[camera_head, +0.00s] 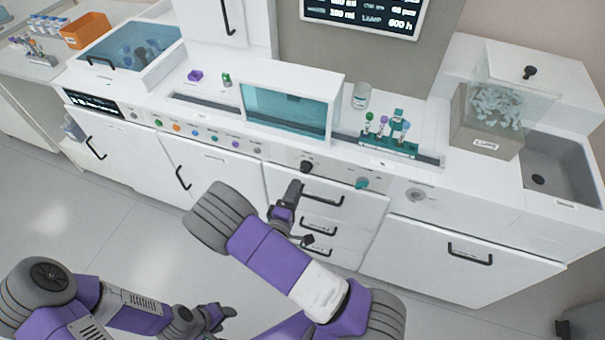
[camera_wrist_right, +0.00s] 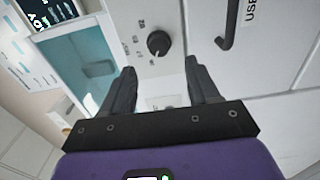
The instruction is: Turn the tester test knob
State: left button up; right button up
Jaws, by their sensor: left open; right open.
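A black round knob (camera_head: 306,167) with small markings around it sits on the white front panel below the glass-fronted tester box (camera_head: 290,108). In the right wrist view the black knob (camera_wrist_right: 158,43) shows beyond and between the fingertips, not touched. A teal knob (camera_head: 362,183) is further right on the same panel. My right gripper (camera_head: 304,216) is open and empty, in front of the drawers and below the black knob; its spread fingers also show in the right wrist view (camera_wrist_right: 160,78). My left gripper (camera_head: 228,312) is open and empty, low over the floor, away from the counter.
Drawer handles (camera_head: 322,200) stick out below the knobs. Several coloured buttons (camera_head: 193,132) line the panel to the left. A teal tube rack (camera_head: 388,142) stands on the counter, with a clear bin (camera_head: 488,112) and a sink (camera_head: 560,165) at the right. The floor at left is clear.

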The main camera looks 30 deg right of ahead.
aim_at(304, 171)
jog(key=b+x, duration=0.1)
jog(key=x, duration=0.6)
jog(key=shift+w+d, duration=0.1)
jog(key=shift+d, duration=0.05)
jog(key=shift+r, duration=0.1)
jog(key=c, duration=1)
